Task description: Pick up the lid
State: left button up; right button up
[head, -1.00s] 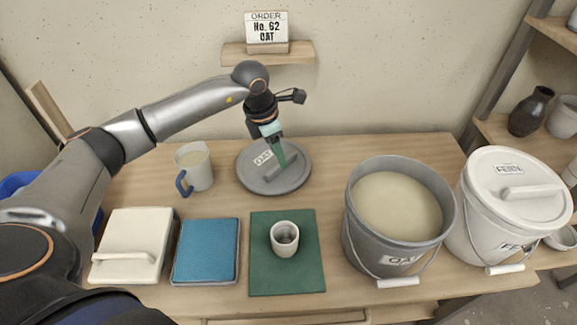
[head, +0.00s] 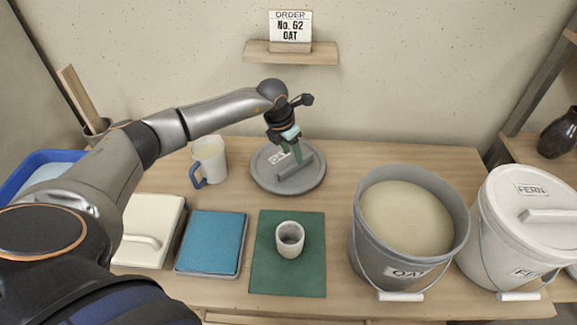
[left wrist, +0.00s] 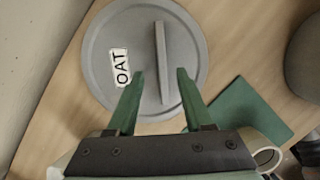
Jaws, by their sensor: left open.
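The lid (head: 268,176) is a round grey disc with a bar handle (head: 297,169) and an OAT label, lying flat on the table behind the green mat. In the left wrist view the lid (left wrist: 105,75) fills the upper middle, with its handle (left wrist: 161,62) upright in the picture. My left gripper (head: 300,157) is open and points down at the lid. In the left wrist view its green fingers (left wrist: 160,75) are apart, one to each side of the handle's line. I cannot tell how high the fingertips are above the lid. My right gripper is not in view.
A grey OAT bucket (head: 364,248) of pale glaze stands at the right, beside the lidded white FERN bucket (head: 497,237). A small cup (head: 290,238) stands on the green mat (head: 267,277). A mug (head: 210,161) stands close left of the lid. Bare table lies right of the lid.

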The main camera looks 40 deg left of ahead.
aim_at(295, 163)
pick_arm(q)
jog(key=shift+s+x, duration=0.1)
jog(key=shift+x, duration=1.05)
jog(key=shift+s+x, duration=0.15)
jog(key=shift+x, duration=1)
jog(key=shift+d+f+b, duration=0.15)
jog(key=shift+f+b, duration=0.1)
jog(key=shift+b, duration=0.15)
grip_shut()
